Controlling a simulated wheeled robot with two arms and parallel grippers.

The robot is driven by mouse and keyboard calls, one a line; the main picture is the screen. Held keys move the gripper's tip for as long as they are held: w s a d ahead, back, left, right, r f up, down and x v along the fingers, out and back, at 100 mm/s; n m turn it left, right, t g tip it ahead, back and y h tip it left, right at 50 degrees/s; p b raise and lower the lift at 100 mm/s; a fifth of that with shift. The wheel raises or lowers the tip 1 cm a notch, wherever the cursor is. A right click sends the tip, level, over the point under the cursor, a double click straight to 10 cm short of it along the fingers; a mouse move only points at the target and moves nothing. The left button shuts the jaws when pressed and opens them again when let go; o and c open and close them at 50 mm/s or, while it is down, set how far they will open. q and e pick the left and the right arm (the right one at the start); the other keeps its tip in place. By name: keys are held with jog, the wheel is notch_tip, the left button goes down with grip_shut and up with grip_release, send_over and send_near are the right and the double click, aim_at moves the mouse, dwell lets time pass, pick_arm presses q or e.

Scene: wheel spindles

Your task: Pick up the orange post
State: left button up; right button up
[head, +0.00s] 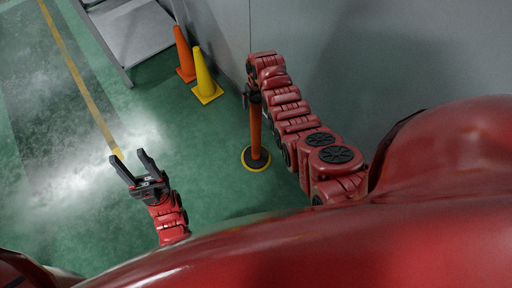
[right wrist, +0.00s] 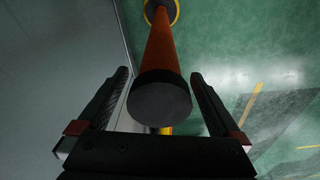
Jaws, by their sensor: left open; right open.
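The orange post (head: 256,128) stands upright on a round black base with a yellow rim, close to the grey wall. My right arm reaches over beside it, and its gripper is at the post's dark top, mostly hidden by the arm in the head view. In the right wrist view, my right gripper (right wrist: 162,85) is open, with one finger on each side of the post's black top (right wrist: 160,97). A gap shows between the post and each finger. My left gripper (head: 135,165) is open and empty over the green floor, well left of the post.
An orange cone (head: 184,55) and a yellow cone (head: 204,77) stand on the floor at the back, left of the post. A grey table or bench (head: 130,30) is behind them. The grey wall (head: 350,60) runs behind my right arm. Green floor at left is clear.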

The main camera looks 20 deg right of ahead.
jog(key=shift+w+f, duration=0.15)
jog(key=shift+f, duration=0.9)
jog(key=shift+r, duration=0.1)
grip_shut()
